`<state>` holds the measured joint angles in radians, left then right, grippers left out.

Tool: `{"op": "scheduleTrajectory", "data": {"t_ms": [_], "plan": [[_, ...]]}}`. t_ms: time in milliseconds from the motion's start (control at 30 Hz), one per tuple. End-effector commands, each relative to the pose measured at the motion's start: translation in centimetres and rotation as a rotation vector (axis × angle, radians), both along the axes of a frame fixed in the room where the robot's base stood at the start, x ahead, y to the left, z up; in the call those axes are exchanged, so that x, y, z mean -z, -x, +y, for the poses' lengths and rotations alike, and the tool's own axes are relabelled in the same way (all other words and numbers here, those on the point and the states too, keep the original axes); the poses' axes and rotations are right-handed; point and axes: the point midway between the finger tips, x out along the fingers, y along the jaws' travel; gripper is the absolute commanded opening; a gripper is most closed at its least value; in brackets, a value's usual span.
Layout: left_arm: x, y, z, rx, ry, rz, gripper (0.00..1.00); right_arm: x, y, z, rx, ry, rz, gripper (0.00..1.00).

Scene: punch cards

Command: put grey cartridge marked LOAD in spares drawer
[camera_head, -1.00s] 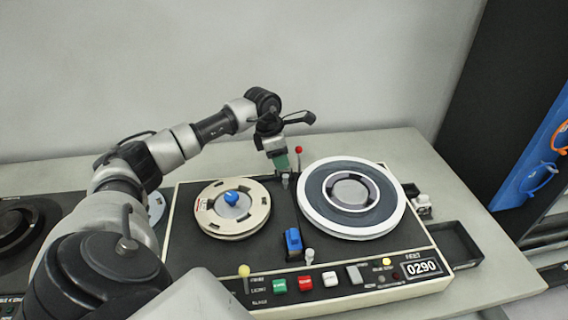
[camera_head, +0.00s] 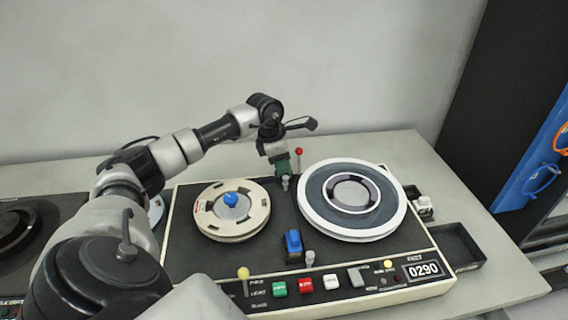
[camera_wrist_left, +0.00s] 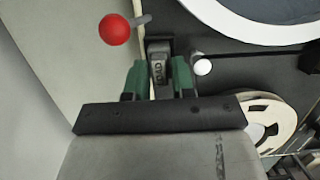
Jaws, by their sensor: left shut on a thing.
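My left gripper (camera_head: 283,165) is at the back of the tape machine, between the two reels. Whether the cartridge still touches the machine I cannot tell. In the head view the cartridge is mostly hidden by the gripper. An open black drawer or tray (camera_head: 470,264) is at the machine's right front side; I see no label on it. My right gripper is not in view.
A red-knobbed lever (camera_head: 298,151) stands close to the gripper. The white-rimmed reel (camera_head: 310,212) and cream reel (camera_head: 258,219) flank the middle. A blue block (camera_head: 293,243) sits in front. A white item (camera_head: 424,205) is at the right. The tabletop (camera_head: 405,148) behind is bare.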

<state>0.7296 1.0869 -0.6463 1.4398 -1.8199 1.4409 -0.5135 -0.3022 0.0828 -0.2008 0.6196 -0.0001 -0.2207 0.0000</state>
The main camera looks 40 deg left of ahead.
Motion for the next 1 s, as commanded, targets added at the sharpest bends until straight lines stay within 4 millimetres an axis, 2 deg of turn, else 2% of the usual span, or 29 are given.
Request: {"op": "scheduleTrajectory", "data": {"t_ms": [1000], "plan": [[-5.4,0.0,0.0,0.000,0.000,-0.001,0.06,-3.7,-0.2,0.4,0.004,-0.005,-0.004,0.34]]}}
